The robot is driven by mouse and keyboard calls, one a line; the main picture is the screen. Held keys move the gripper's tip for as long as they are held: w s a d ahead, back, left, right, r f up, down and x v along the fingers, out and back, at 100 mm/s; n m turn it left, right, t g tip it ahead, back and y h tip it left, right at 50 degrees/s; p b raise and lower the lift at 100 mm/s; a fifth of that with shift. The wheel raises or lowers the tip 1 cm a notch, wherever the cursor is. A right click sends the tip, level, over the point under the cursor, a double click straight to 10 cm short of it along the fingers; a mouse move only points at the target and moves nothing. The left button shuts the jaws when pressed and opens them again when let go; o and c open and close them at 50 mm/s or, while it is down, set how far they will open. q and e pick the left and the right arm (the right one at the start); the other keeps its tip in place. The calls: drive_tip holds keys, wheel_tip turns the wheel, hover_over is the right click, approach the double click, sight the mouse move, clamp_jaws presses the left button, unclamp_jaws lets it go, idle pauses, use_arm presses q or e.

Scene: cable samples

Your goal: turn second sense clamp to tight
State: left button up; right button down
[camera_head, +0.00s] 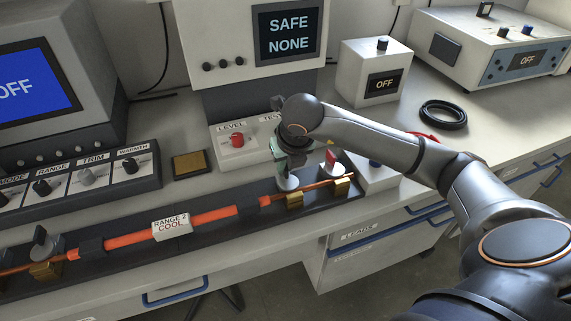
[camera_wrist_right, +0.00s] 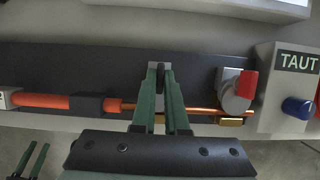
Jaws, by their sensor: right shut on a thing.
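A copper-ended orange cable (camera_head: 200,218) lies along a dark rail on the bench. My right gripper (camera_head: 287,168) points down over a grey clamp (camera_head: 288,184) near the cable's right end. In the right wrist view, its green fingers (camera_wrist_right: 158,75) are shut on that clamp's dark knob, which is mostly hidden between them. The knob's angle cannot be told. A clamp with a red handle (camera_head: 334,162) stands just to the right; it also shows in the right wrist view (camera_wrist_right: 238,90). A dark-handled clamp (camera_head: 41,242) stands at the cable's left end.
A box with a blue knob (camera_wrist_right: 298,107), labelled TAUT, stands right of the rail. A red knob (camera_head: 237,139) under LEVEL is behind the rail. The display (camera_head: 288,33) reads SAFE NONE. A tag (camera_head: 171,226) reads RANGE 2 COOL. A black ring (camera_head: 443,114) lies at right.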

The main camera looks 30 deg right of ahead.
sight(292, 189)
use_arm(q)
drive_tip(key=shift+a, duration=0.1)
use_arm(e)
drive_tip(key=c, duration=0.9)
unclamp_jaws()
drive_tip(key=shift+c, duration=0.2)
use_arm(q)
drive_tip(key=shift+w, duration=0.1)
drive_tip(key=shift+a+r+p, duration=0.25)
drive_tip(key=shift+a+p, duration=0.05)
drive_tip(key=shift+p, duration=0.1)
use_arm(e)
drive_tip(key=v, duration=1.2)
drive_tip(key=shift+r, duration=0.25)
drive_tip(key=shift+s, duration=0.1)
